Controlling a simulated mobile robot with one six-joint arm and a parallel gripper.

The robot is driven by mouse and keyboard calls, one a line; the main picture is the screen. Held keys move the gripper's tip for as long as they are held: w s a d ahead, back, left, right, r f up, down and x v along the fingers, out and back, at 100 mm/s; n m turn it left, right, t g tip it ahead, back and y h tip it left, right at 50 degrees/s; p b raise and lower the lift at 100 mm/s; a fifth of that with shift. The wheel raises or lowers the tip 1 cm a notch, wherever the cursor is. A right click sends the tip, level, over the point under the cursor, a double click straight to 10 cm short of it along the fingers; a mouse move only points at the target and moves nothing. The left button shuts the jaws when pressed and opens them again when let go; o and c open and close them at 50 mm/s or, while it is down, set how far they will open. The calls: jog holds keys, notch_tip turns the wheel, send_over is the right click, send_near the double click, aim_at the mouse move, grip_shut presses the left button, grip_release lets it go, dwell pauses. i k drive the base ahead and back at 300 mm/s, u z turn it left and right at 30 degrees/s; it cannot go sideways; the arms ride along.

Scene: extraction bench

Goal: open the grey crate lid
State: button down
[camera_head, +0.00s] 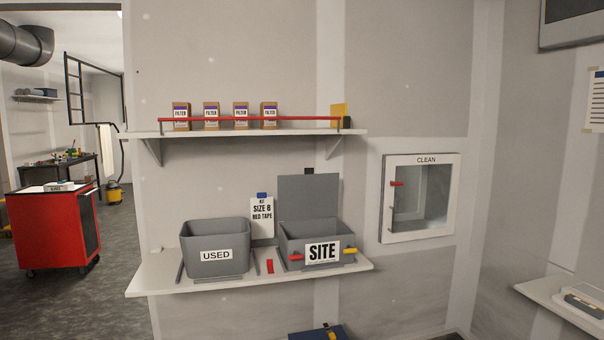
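The grey crate (292,250) marked "SITE" stands at the right end of the lower white shelf. Its flat grey lid (308,192) stands upright along the crate's back edge, so the crate's top is open. A red piece (296,257) and a yellow piece (350,251) show at either side of the label on the crate's front. The inside is mostly hidden by the front wall. My gripper is not in view.
An open grey bin (215,238) marked "USED" stands left on the lower shelf (150,283). A sign (262,216) stands between bin and crate. A red bar (250,119) crosses before filter boxes on the upper shelf. A "CLEAN" cabinet (388,215) hangs right.

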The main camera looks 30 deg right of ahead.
aim_at(308, 195)
jog(key=i, duration=0.9)
jog(key=z, duration=0.05)
